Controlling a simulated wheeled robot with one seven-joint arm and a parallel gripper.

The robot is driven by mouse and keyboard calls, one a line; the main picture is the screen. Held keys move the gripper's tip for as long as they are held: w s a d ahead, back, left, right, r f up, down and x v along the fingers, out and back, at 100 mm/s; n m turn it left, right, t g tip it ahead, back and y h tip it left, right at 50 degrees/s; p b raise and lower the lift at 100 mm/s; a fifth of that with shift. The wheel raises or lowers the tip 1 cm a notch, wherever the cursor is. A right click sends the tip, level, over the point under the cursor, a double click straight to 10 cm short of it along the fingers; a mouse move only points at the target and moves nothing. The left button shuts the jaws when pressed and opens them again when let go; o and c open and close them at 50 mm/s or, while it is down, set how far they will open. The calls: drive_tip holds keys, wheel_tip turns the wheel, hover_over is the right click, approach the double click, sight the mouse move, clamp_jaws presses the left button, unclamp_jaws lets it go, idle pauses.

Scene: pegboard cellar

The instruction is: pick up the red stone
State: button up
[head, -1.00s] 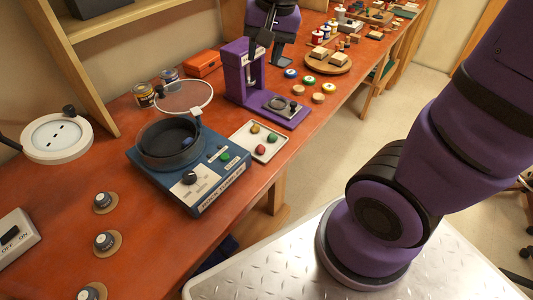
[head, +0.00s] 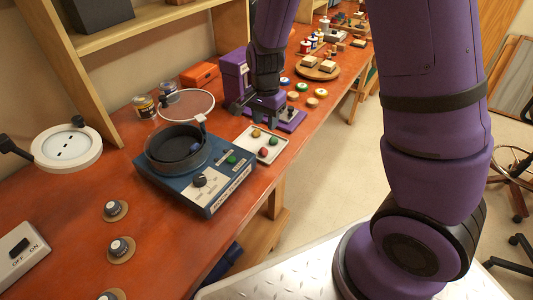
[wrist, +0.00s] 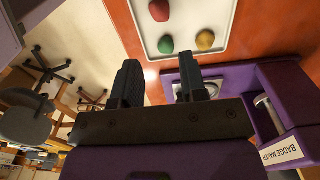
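The red stone (head: 264,152) lies on a small white tray (head: 246,147) on the orange-red bench. A green stone (head: 272,141) and a yellow stone (head: 256,133) lie beside it on the tray. My gripper (head: 260,114) is above the bench just behind the tray, by the purple badge maker. In the wrist view my gripper (wrist: 160,78) has its two fingers apart with nothing between them. The red stone (wrist: 159,9) is at the top edge there, beyond the green stone (wrist: 166,44) and the yellow stone (wrist: 205,40).
The purple badge maker (head: 233,72) stands close to my gripper. A blue tumbler machine (head: 220,190) with a round drum and raised clear lid stands left of the tray. Caps and wooden discs (head: 294,96) lie right of the badge maker. The bench's front edge is near the tray.

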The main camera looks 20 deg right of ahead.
hover_over(264, 148)
drive_tip(key=f, duration=0.4)
drive_tip(key=shift+w+d+f, duration=0.1)
drive_tip(key=shift+d+f, duration=0.2)
drive_tip(key=shift+d, duration=0.05)
drive_tip(key=shift+a+f, duration=0.2)
drive_tip(key=shift+f, duration=1.25)
drive_tip(key=shift+a+f, duration=0.15)
drive_tip(key=shift+f, duration=1.25)
drive_tip(key=c, duration=0.6)
